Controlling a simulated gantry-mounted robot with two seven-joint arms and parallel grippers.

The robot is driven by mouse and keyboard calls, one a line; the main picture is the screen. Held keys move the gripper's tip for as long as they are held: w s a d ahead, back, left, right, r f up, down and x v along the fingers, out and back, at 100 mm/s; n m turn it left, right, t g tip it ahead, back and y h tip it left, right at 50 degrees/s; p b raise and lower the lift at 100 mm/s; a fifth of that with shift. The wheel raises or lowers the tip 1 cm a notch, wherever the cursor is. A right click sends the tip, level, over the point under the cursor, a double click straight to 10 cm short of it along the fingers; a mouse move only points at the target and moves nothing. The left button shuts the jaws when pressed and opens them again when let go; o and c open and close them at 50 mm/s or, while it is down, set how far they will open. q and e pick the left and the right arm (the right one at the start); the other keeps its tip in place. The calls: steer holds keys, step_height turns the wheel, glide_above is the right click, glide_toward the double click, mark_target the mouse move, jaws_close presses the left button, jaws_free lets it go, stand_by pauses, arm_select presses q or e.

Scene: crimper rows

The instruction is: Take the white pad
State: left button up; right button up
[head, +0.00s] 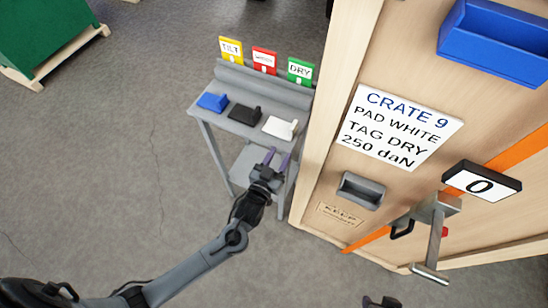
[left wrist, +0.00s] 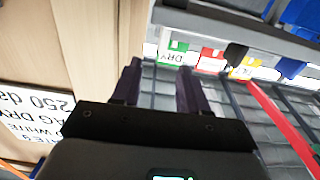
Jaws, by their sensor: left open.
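The white pad (head: 280,127) lies at the right end of a small grey stand, with a black pad (head: 245,113) and a blue pad (head: 212,101) to its left. My left gripper (head: 278,154) is open and empty, its fingers pointing at the stand just in front of the white pad and apart from it. In the left wrist view its two dark fingers (left wrist: 160,68) are spread; I cannot make out the white pad clearly there. A dark shape at the bottom edge (head: 381,301) may be my right gripper; its jaws cannot be read.
Yellow TILT (head: 231,49), red (head: 264,61) and green DRY (head: 300,71) tags stand behind the pads. A wooden crate (head: 325,130) with a "CRATE 9, PAD WHITE, TAG DRY, 250 daN" sign (head: 395,129) rises close to the right.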

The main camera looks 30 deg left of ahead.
mark_target(290, 133)
arm_select(q)
steer(key=w+b, duration=0.1)
steer(key=w, duration=0.2)
steer(key=w+b, duration=0.2)
steer(key=w, duration=0.1)
steer(key=w+b, duration=0.1)
steer(key=w, duration=0.2)
steer(key=shift+w+a+b, duration=0.2)
steer(key=shift+a+b, duration=0.1)
steer(key=shift+a, duration=0.05)
steer(key=shift+w, duration=0.8)
steer(key=shift+w+b, duration=0.2)
steer(key=shift+b, duration=0.1)
steer(key=shift+c, duration=0.2)
jaws_close()
steer(key=shift+r, duration=0.15)
